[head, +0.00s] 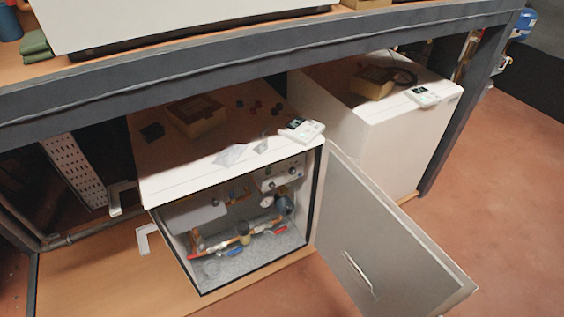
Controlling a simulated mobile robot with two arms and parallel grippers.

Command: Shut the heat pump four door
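An open heat pump (180,188) stands on the lower wooden shelf, a white box with pipes, valves and a gauge showing inside. Its door (375,250) is hinged at the right side of the opening and swung wide out to the right. The door's grey face carries a thin metal handle (358,275). I cannot read a number that tells which heat pump this is. Neither of my grippers is in view.
A second white heat pump (390,150) stands behind the door to the right, its front closed. A dark bench beam (250,62) crosses above both. Small boxes (195,115) and loose parts lie on the open unit's top. Reddish floor (500,200) is clear at right.

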